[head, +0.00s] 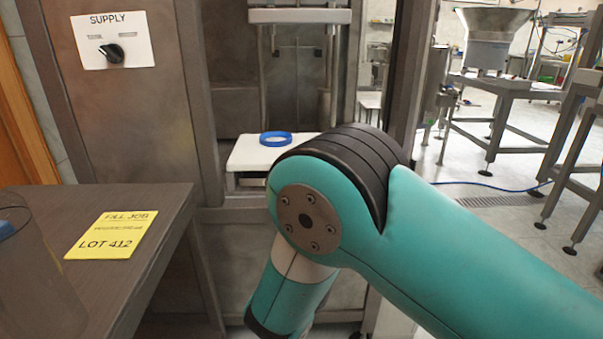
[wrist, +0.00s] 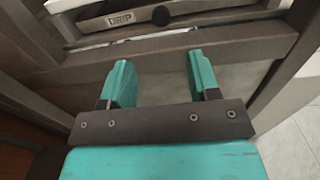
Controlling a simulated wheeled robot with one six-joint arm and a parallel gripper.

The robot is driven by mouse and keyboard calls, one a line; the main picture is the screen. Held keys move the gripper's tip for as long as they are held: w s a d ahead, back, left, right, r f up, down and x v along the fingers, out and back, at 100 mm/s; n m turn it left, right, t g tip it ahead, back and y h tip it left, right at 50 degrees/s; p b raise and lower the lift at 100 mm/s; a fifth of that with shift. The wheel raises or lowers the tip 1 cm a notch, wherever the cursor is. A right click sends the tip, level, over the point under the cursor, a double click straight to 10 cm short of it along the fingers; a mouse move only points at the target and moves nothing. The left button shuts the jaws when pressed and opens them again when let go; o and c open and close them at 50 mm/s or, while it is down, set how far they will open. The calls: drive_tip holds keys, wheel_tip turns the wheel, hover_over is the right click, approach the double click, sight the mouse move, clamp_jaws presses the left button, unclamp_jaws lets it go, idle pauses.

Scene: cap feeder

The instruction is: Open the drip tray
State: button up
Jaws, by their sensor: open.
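The drip tray front (wrist: 150,18) shows at the top of the wrist view, with a "DRIP" label and a dark round knob beside it. A narrow pale strip runs along its lower edge. I cannot tell how far the tray is pulled out. The fingers look apart from the tray and the knob.
A blue ring (head: 275,139) lies on a white plate (head: 250,158) in the machine bay. A supply panel (head: 111,41) with a black switch is at upper left. A dark table (head: 150,220) with a yellow note (head: 111,235) stands at left.

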drive_tip(key=w, duration=1.2)
drive_tip(key=shift+d+b, duration=0.1)
drive_tip(key=shift+b, duration=0.3)
drive_tip(key=shift+w, duration=0.6)
